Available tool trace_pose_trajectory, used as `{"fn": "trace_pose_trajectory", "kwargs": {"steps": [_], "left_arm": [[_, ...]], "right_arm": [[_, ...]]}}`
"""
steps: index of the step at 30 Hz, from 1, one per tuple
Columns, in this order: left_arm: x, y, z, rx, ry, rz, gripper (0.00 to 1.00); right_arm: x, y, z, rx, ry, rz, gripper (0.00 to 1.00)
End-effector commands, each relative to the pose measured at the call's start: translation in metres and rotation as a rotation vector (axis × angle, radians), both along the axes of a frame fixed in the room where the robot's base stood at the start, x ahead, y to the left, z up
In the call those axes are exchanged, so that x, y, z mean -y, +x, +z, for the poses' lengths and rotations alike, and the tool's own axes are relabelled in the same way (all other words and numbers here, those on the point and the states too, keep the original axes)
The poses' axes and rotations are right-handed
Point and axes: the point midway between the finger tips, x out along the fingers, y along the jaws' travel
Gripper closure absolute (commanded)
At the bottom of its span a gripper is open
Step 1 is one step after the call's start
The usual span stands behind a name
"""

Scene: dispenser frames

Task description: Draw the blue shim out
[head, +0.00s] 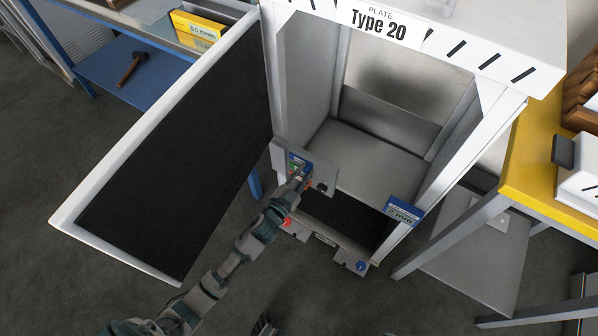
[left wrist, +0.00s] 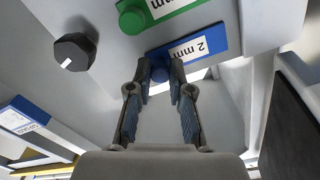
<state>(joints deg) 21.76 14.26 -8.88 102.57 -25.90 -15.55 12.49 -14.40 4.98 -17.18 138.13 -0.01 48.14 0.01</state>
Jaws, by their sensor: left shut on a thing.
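The blue shim (left wrist: 205,45) carries a "2 mm" label and a round blue knob in the left wrist view. It lies beside a green shim (left wrist: 180,12) at the grey block on the dispenser's front left. My left gripper (head: 303,172) is at that block in the head view. In the left wrist view its fingertips (left wrist: 160,73) are shut on the blue shim's knob. The gripper hides most of the shim in the head view. A small grey part at the bottom edge may be my right gripper (head: 265,326); its fingers are not clear.
The dispenser's dark-panelled door (head: 180,150) stands open on the left, near my left arm. A black knob (head: 321,187) is close by the gripper. A blue "2 mm" block (head: 403,211) sits on the right post. A yellow table (head: 540,150) stands at right.

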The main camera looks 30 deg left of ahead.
Motion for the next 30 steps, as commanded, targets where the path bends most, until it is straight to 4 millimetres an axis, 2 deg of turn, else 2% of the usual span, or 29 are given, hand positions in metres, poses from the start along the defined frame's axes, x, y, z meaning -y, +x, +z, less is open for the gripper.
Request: {"fn": "trace_pose_trajectory", "kwargs": {"steps": [2,3,5,6,14,17,20,30], "left_arm": [[0.004,-0.001,-0.002,-0.002,-0.003,-0.008,1.0],[0.005,-0.001,-0.002,-0.002,-0.003,-0.008,0.73],[0.005,-0.001,-0.002,-0.002,-0.003,-0.008,0.58],[0.004,-0.001,-0.002,-0.002,-0.002,-0.008,0.54],[0.002,-0.001,-0.001,-0.001,-0.002,-0.005,0.54],[0.002,-0.007,-0.002,-0.002,-0.002,-0.006,0.54],[0.002,-0.021,-0.003,-0.003,-0.003,-0.006,0.54],[0.0,-0.094,-0.003,-0.005,-0.003,-0.005,0.54]], "right_arm": [[0.0,0.0,-0.001,-0.001,-0.001,0.001,0.6],[0.0,0.0,0.0,0.001,-0.002,0.001,0.6],[0.0,0.0,0.0,0.002,-0.002,0.001,0.6],[0.0,0.0,0.0,0.003,-0.003,0.002,0.6],[0.0,0.001,0.0,0.005,-0.005,0.002,0.6],[0.0,-0.001,0.001,0.008,-0.004,0.001,0.6],[0.0,-0.001,0.001,0.008,-0.004,0.001,0.6],[0.0,-0.001,0.002,0.008,-0.003,0.002,0.6]]}}
